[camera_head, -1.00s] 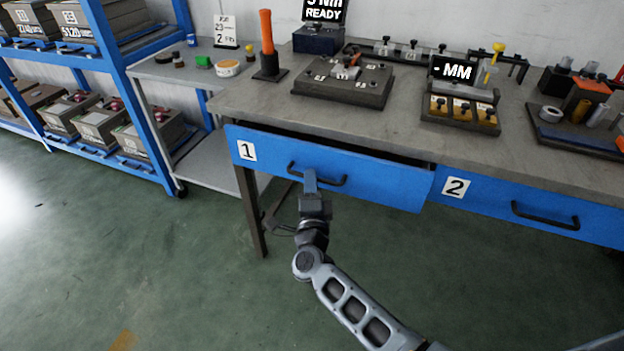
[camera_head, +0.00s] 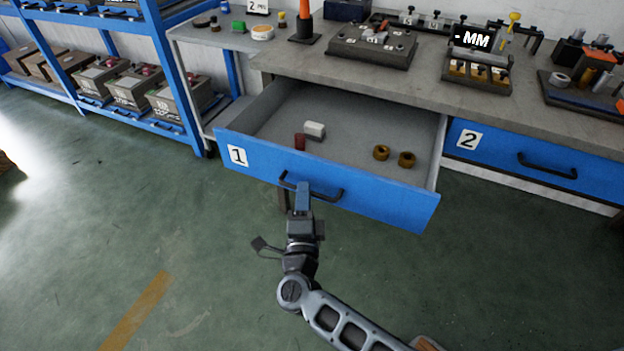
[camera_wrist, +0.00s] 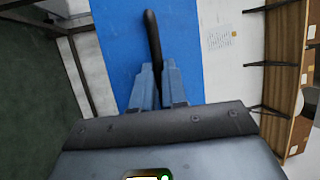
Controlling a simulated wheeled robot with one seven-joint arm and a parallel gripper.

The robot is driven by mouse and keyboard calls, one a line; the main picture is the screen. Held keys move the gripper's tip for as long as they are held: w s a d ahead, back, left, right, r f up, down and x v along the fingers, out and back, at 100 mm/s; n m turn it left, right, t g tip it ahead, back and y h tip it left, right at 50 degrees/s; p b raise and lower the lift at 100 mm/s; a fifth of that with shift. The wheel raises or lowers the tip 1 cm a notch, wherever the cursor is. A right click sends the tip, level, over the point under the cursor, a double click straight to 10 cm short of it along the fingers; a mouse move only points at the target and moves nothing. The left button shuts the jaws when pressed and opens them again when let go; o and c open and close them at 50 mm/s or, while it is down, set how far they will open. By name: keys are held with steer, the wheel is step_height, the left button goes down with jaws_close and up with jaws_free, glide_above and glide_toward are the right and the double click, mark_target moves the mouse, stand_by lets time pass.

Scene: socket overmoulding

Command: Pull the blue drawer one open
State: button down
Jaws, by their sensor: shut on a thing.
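The blue drawer with the "1" label (camera_head: 385,207) stands pulled well out from under the grey workbench. Its grey inside shows a white block (camera_head: 315,130), a dark red piece (camera_head: 300,141) and two brown rings (camera_head: 394,156). My gripper (camera_head: 302,190) is at the left part of the drawer's black handle (camera_head: 328,195) and is shut on it. In the wrist view my gripper (camera_wrist: 161,75) has its two blue-grey fingers around the dark handle (camera_wrist: 153,38), against the blue drawer front (camera_wrist: 187,25).
The blue drawer "2" (camera_head: 510,160) is closed at the right. Fixtures and a display (camera_head: 474,39) stand on the workbench (camera_head: 340,72). A blue shelf with boxes (camera_head: 180,97) is at the left. The green floor in front is clear.

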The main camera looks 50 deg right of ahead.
steer(key=shift+s+a+f, duration=0.1)
steer(key=shift+s+a, duration=0.15)
steer(key=shift+a, duration=0.4)
steer(key=shift+s+a, duration=0.25)
steer(key=shift+a, duration=0.4)
steer(key=c, duration=1.2)
jaws_free()
steer(key=v, duration=0.7)
steer(key=shift+s+a+b, duration=0.25)
steer(key=shift+a+b, duration=0.05)
steer(key=shift+b, duration=0.05)
